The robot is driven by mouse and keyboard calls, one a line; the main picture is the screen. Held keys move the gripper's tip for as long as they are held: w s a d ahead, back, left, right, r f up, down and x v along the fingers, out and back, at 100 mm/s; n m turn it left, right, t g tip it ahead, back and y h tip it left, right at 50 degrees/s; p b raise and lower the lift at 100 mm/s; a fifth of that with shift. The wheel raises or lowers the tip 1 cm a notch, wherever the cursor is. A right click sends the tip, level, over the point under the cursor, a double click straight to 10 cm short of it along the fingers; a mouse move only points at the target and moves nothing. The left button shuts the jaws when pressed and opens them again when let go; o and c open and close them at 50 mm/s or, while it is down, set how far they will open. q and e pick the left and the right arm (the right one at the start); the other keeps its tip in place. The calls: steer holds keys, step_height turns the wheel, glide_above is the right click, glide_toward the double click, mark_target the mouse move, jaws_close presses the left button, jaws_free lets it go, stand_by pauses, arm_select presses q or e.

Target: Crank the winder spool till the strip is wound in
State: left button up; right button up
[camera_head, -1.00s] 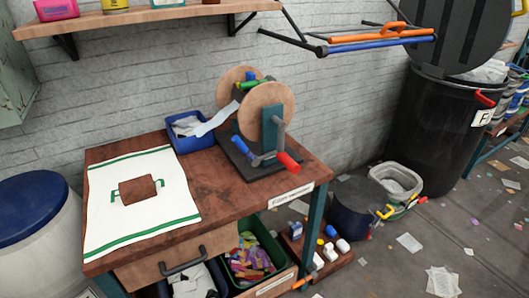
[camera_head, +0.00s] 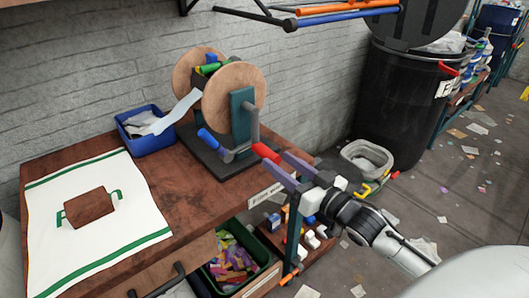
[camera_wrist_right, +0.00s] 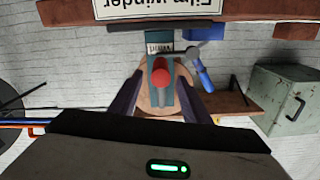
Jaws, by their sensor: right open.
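The winder spool (camera_head: 243,88) has two round wooden flanges on a dark base and stands on the brown workbench. Its crank ends in a red handle (camera_head: 266,152), low on the near right side. The pale strip (camera_head: 180,112) runs from the spool down into a blue bin (camera_head: 146,142). My right gripper (camera_head: 288,172) is open, its two purple fingers pointing at the red handle, one on either side of its tip. In the right wrist view the red handle end (camera_wrist_right: 161,77) shows between the open fingers. My left gripper is not in view.
A white cloth (camera_head: 95,215) with green stripes lies on the bench at left, a brown pad (camera_head: 90,207) on it. A blue-gripped lever (camera_head: 211,139) sits beside the crank. A rack with orange and blue bars (camera_head: 345,14) hangs above. A black bin (camera_head: 405,105) stands at right.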

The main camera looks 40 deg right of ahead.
mark_target(264, 151)
steer(key=w, duration=0.7)
steer(key=shift+a+f, duration=0.1)
steer(key=shift+a, duration=0.15)
steer(key=shift+c, duration=0.4)
jaws_close()
